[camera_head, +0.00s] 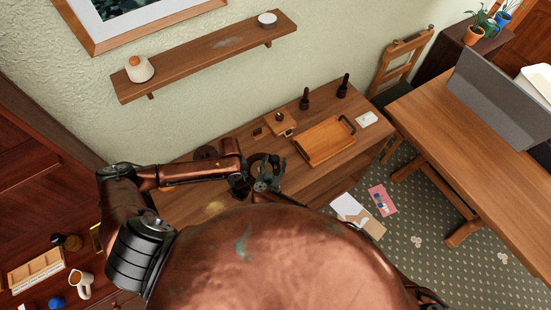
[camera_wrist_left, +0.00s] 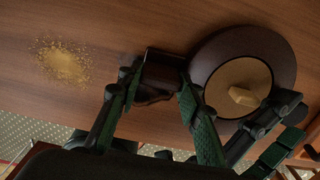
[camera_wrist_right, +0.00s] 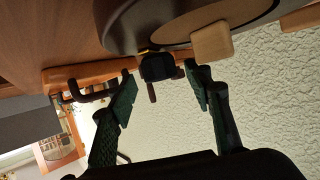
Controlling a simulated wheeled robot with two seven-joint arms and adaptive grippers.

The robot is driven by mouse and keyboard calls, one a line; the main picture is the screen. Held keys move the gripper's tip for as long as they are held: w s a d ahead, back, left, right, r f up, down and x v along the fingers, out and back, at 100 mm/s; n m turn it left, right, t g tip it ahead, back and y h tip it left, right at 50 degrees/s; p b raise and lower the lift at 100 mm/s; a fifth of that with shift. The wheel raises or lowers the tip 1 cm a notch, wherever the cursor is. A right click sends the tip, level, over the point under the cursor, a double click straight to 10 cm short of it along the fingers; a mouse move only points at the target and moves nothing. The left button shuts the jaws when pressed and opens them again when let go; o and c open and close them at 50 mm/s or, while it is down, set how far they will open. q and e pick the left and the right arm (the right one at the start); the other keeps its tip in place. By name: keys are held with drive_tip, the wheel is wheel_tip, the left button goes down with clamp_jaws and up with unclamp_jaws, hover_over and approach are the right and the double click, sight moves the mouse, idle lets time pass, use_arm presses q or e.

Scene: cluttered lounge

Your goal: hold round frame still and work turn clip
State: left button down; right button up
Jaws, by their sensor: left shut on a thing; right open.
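The round frame (camera_wrist_left: 287,62) is a dark brown disc with a tan inner face and a pale wooden block (camera_wrist_left: 245,95) at its middle. My left gripper (camera_wrist_left: 158,88) is shut on a dark brown block-shaped part (camera_wrist_left: 162,70) at the frame's edge. In the right wrist view the frame (camera_wrist_right: 120,20) fills the top, with the pale block (camera_wrist_right: 212,41) on it. A small dark piece (camera_wrist_right: 157,66), perhaps the turn clip, shows at its rim, between the spread fingertips of my right gripper (camera_wrist_right: 160,78). That gripper is open; contact cannot be told. My body partly hides the grippers in the head view.
The wooden table (camera_head: 185,205) carries a wooden tray (camera_head: 325,141), a small wooden box (camera_head: 280,123), dark bottles (camera_head: 304,99) and a white item (camera_head: 367,119). Tan powder (camera_wrist_left: 62,64) lies left of the frame. A wall shelf (camera_head: 205,55) hangs above.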

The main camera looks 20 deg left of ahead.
drive_tip(key=shift+x, duration=1.2)
drive_tip(key=shift+c, duration=0.2)
